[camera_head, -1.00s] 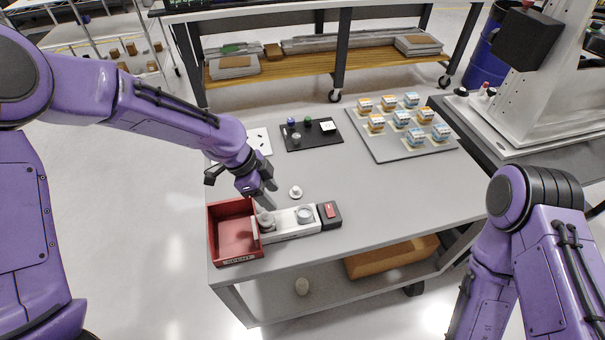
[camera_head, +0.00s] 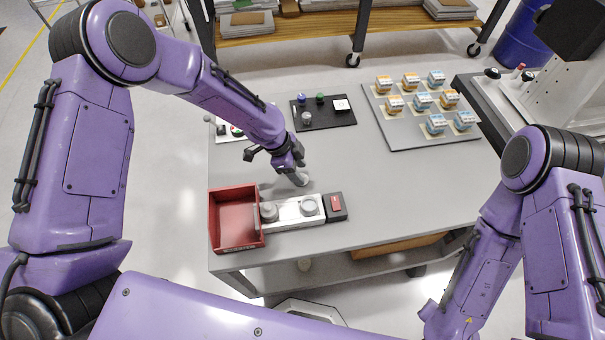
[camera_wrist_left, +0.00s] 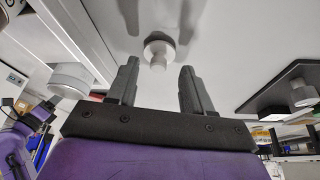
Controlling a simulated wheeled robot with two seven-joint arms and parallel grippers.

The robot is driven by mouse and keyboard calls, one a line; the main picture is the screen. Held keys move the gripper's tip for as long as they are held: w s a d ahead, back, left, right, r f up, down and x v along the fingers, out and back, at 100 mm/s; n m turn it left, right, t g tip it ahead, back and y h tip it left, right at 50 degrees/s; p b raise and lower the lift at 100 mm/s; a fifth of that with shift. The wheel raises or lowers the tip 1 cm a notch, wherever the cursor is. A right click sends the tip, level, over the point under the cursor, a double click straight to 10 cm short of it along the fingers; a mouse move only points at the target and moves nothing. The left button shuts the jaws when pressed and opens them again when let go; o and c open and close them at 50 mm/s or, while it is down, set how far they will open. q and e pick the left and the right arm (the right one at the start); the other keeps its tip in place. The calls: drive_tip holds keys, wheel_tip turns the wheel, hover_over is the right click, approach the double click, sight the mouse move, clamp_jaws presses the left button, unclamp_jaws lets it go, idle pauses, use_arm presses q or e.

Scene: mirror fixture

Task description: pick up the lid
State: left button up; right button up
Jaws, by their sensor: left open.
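The lid (camera_wrist_left: 159,51) is a small white disc with a round knob, standing on the grey table. In the left wrist view it shows between and just beyond my fingertips, with a gap to each finger. My left gripper (camera_head: 299,178) is open and points down over the table behind the white fixture block; it also shows in the left wrist view (camera_wrist_left: 158,75). In the head view the gripper hides the lid. My right arm is at the right, its gripper out of view.
The white fixture block (camera_head: 290,221) carries two round pieces, between a red bin (camera_head: 214,221) and a dark box with a red top (camera_head: 336,206). A black tray (camera_head: 337,121) with small parts and a grey board (camera_head: 392,140) with several small boxes lie behind. The table's right middle is clear.

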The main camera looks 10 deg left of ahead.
use_arm(q)
drive_tip(key=shift+x, duration=0.8)
drive_tip(key=shift+s, duration=0.2)
clamp_jaws()
